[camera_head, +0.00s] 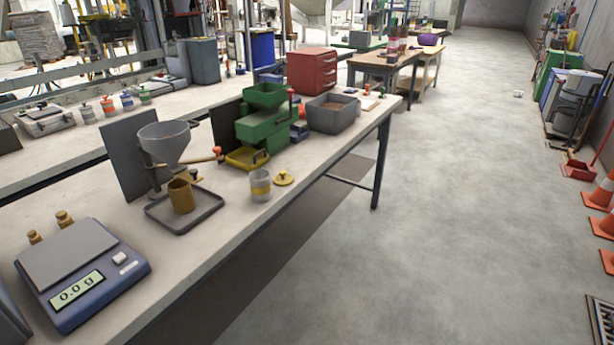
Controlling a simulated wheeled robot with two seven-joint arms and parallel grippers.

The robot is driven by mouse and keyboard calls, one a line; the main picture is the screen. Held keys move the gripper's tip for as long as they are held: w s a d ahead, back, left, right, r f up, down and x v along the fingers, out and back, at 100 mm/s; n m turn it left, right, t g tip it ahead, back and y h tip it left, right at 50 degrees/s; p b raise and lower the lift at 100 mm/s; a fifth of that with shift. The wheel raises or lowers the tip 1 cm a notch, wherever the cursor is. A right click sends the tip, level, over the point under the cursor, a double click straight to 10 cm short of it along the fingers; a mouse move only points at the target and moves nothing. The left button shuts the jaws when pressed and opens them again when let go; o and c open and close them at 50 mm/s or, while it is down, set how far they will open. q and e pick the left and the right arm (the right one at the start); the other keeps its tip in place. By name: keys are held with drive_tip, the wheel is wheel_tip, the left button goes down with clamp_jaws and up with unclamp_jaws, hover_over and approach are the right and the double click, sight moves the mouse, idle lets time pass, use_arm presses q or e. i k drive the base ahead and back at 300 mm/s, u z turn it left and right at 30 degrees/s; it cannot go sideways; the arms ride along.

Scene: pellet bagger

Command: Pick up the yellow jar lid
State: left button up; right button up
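The yellow jar lid (284,179) lies on the workbench near its front edge, with a small knob on top. A grey jar with a yellow band (261,186) stands just left of it, apart from the lid. I cannot see into the jar clearly. Neither of my grippers shows in the head view.
A blue scale (95,285) reading 0.0 g sits at the near left of the workbench (225,232). A tray (205,217) holds a brown cup (181,196) by a funnel (165,143). A green machine (262,130) and a grey bin (333,115) stand behind the lid.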

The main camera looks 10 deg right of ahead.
sight(282, 179)
drive_tip(key=z, duration=0.6)
drive_tip(key=i, duration=1.9)
drive_tip(key=u, duration=0.85)
